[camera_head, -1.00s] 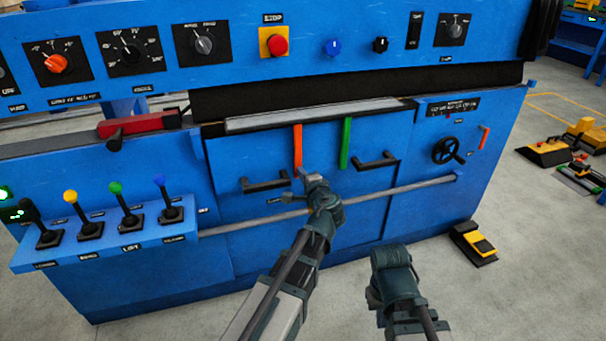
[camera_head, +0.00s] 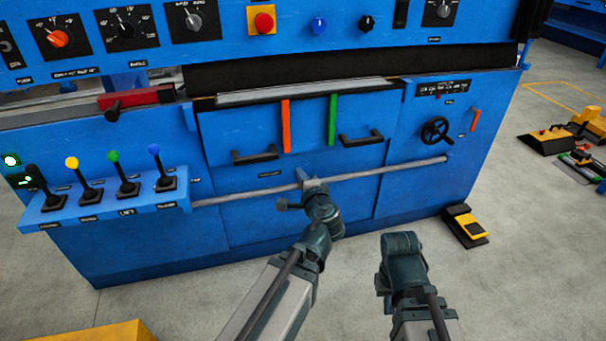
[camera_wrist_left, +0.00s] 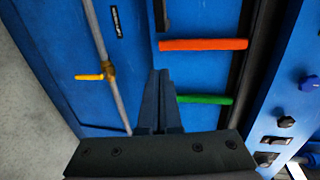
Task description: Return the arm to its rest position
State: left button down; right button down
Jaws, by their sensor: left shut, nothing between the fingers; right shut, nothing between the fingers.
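My left arm reaches up the middle of the head view, and its gripper (camera_head: 308,182) shows in front of the blue panel (camera_head: 235,215), overlapping the grey rail below the orange bar. In the left wrist view, the two dark fingers (camera_wrist_left: 160,105) are together with nothing between them. Their tips appear beside the orange bar (camera_wrist_left: 205,44) and the green bar (camera_wrist_left: 205,99), apart from the orange one. My right arm (camera_head: 400,255) is folded at the lower right of the head view; its gripper fingers are not visible.
The grey rail (camera_head: 410,168) runs along the panel front, with two black handles (camera_head: 255,156) above it. Several coloured levers (camera_head: 115,170) stand at left. A yellow pedal (camera_head: 466,225) is on the floor at right. A yellow block (camera_head: 95,332) shows at bottom left.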

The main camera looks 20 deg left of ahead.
pick_arm(q)
jog(key=s+d+f+n+g+h+p, duration=0.2)
jog(key=s+d+f+n+g+h, duration=0.1)
jog(key=s+d+f+n+g, duration=0.5)
jog(key=s+d+f+g+h+p, duration=0.3)
jog(key=s+d+f+g+h, duration=0.15)
jog(key=s+d, duration=0.7)
notch_tip(320, 180, up, 37)
jog(key=a+p, duration=0.2)
jog(key=p, duration=3.4)
jog(key=shift+s+m+g+p, duration=0.3)
jog(key=shift+s+g+p, duration=0.05)
jog(key=shift+s, duration=0.05)
jog(key=shift+f, duration=0.1)
